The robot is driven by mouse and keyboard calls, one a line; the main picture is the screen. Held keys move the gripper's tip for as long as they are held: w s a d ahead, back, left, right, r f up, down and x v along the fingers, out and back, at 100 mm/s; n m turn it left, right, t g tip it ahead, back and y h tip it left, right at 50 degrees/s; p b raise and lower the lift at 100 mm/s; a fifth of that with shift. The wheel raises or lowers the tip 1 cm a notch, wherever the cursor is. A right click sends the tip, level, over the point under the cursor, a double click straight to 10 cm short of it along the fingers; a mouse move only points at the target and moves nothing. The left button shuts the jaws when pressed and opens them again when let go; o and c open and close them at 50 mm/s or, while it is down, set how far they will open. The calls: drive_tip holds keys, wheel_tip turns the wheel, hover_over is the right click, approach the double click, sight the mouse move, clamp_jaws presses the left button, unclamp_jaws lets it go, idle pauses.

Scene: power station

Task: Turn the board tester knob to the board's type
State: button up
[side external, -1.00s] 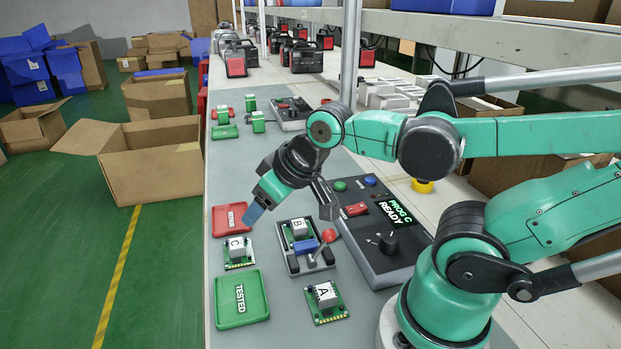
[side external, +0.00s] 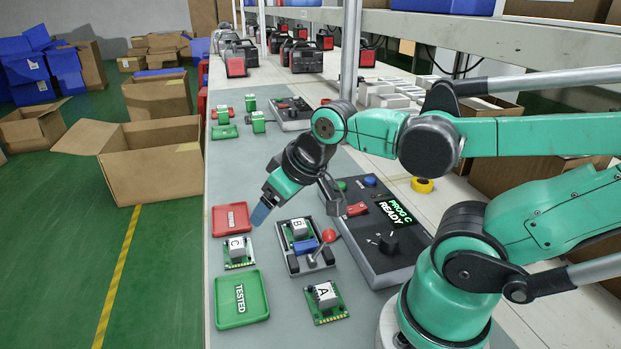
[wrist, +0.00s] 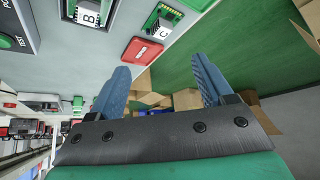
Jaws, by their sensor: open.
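The board tester (side external: 375,230) is a dark box with a black knob (side external: 389,243), a red switch and a screen reading "PROG C READY". Board B (side external: 299,230) sits in the grey fixture (side external: 291,262) with a red-balled lever (side external: 329,237) beside the tester. Board C (side external: 238,250) and board A (side external: 327,298) lie on the mat. My gripper (side external: 260,215) is in the air near the red tray, left of the fixture and away from the knob. In the wrist view its blue fingers (wrist: 162,88) are apart with nothing between them.
A red tray (side external: 231,219) and a green tray marked "TESTED" (side external: 241,310) lie along the table's left edge. A green button and a blue button (side external: 370,181) are on the tester's far end. Cardboard boxes stand on the floor at left.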

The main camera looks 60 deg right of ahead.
drive_tip(key=s+d+f+m+g+h, duration=0.1)
drive_tip(key=s+d+f+m+g, duration=0.1)
drive_tip(key=s+d+m+g, duration=0.45)
drive_tip(key=m+y, duration=0.1)
drive_tip(key=m, duration=0.1)
hover_over(390, 237)
drive_tip(key=shift+w+f, duration=0.1)
drive_tip(key=shift+f, duration=3.15)
clamp_jaws()
